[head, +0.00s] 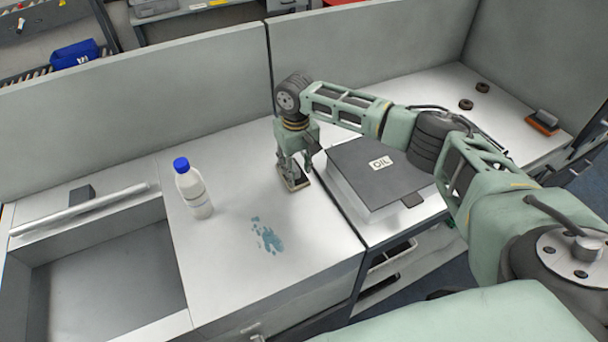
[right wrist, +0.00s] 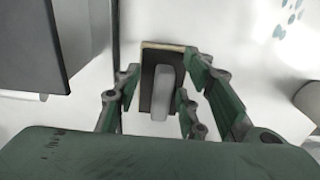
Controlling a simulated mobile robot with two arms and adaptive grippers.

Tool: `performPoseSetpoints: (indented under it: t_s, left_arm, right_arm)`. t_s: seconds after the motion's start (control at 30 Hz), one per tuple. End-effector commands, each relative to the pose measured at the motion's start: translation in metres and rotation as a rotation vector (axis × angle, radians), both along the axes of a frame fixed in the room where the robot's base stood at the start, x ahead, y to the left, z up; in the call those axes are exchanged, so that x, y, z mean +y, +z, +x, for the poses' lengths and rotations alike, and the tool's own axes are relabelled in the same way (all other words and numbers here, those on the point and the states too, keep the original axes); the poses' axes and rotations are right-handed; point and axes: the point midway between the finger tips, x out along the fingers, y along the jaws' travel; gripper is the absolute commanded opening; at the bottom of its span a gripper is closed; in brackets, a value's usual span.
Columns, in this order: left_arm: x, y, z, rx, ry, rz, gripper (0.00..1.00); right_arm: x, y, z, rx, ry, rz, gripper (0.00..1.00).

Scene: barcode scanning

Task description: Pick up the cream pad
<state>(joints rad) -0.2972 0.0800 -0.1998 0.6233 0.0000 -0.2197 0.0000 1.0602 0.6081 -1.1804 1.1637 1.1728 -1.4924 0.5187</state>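The cream pad (right wrist: 149,46) shows in the right wrist view as a dark rectangular block with a thin cream edge and a raised grey handle (right wrist: 164,92). In the head view the pad (head: 296,185) lies on the light worktop, partly hidden by the gripper. My right gripper (head: 295,160) points down over it. In the right wrist view its fingers (right wrist: 162,66) are spread on both sides of the pad and handle, with gaps visible, so it is open. My left gripper is not in view.
A blue-capped bottle (head: 194,189) stands left of the gripper. A blue-grey spill (head: 267,236) marks the worktop in front. A dark-topped box labelled OIL (head: 360,165) stands close on the right. A sink-like recess (head: 110,275) is at left; a low partition (head: 150,95) runs behind.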

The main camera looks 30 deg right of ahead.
Motion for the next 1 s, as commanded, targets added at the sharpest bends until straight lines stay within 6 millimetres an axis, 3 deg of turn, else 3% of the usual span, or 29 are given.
performPoseSetpoints:
  t_s: [0.4, 0.77, 1.0]
  left_arm:
    - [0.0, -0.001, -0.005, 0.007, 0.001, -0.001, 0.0]
    - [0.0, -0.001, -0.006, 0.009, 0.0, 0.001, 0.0]
    - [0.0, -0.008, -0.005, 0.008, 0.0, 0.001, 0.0]
  right_arm:
    - [0.0, 0.0, 0.0, -0.001, 0.0, 0.0, 0.0]
    - [0.0, 0.001, 0.0, -0.001, -0.001, 0.0, 0.0]
    - [-0.001, 0.017, 0.001, -0.003, -0.003, -0.001, 0.0]
